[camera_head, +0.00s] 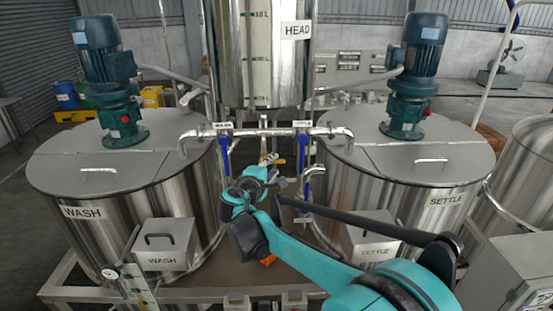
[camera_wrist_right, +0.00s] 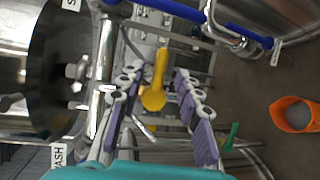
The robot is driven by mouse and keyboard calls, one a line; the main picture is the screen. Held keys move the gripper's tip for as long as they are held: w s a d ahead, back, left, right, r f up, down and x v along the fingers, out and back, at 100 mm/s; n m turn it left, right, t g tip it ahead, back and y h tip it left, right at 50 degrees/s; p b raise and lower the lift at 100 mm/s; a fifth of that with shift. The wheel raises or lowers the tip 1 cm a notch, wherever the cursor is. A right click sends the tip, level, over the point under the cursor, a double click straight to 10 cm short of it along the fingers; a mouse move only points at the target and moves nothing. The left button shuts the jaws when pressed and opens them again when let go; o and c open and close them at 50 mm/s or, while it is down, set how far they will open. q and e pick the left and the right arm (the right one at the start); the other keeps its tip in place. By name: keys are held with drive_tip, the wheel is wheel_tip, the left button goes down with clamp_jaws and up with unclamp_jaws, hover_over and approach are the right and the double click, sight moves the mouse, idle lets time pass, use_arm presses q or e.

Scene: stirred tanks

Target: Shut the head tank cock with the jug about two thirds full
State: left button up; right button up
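The head tank (camera_head: 262,60), a steel cylinder with a level scale, hangs at the top centre of the head view. Below it is a yellow cock handle (camera_head: 279,161), which shows large in the wrist view (camera_wrist_right: 155,82). My right gripper (camera_head: 285,182) is just below the cock; in the wrist view its two purple-padded fingers (camera_wrist_right: 158,98) are apart, one on each side of the yellow handle. I see no clear contact. An orange jug (camera_wrist_right: 293,116) shows at the right of the wrist view; my arm mostly hides it in the head view (camera_head: 267,260). Its fill level cannot be read. My left gripper is not in view.
The wash tank (camera_head: 130,215) stands left and the settle tank (camera_head: 440,205) right, each with a motor on top. Blue valve levers (camera_head: 224,155) hang from the cross pipe (camera_head: 262,132). A green handle (camera_wrist_right: 231,137) is near the right finger in the wrist view.

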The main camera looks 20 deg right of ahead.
sight(275, 163)
drive_tip(key=shift+x, duration=1.95)
clamp_jaws()
drive_tip(key=shift+f+m+y, duration=0.45)
drive_tip(key=shift+m+y, duration=0.05)
drive_tip(key=shift+m, duration=0.4)
drive_tip(key=shift+a+f+m+g+y+b, duration=0.25)
drive_tip(key=shift+f+m+y, duration=0.25)
drive_tip(key=shift+m+y, duration=0.45)
unclamp_jaws()
